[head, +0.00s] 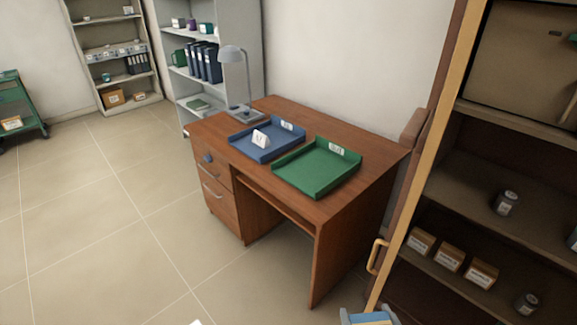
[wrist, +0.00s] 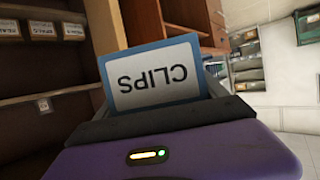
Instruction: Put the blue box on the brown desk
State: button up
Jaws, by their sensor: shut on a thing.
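The blue box (wrist: 157,75) shows in the wrist view, with a white label reading CLIPS upside down. My gripper (wrist: 155,98) is shut on it, a grey finger at each side. In the head view, only the top of the blue box (head: 369,319) shows at the bottom edge, in front of the desk and to the right; the rest is cut off. The brown desk (head: 375,165) stands in the middle of the head view. The held box is apart from the desktop.
On the desk are a blue tray (head: 247,148) with a white card, a green tray (head: 318,170) and a grey lamp (head: 232,54). Bare desktop shows around the trays. An open cabinet (head: 480,225) with small boxes and jars stands at right. Shelves (head: 205,105) stand behind.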

aim_at(338, 197)
jog(key=i+j, duration=2.5)
jog(key=i, duration=0.2)
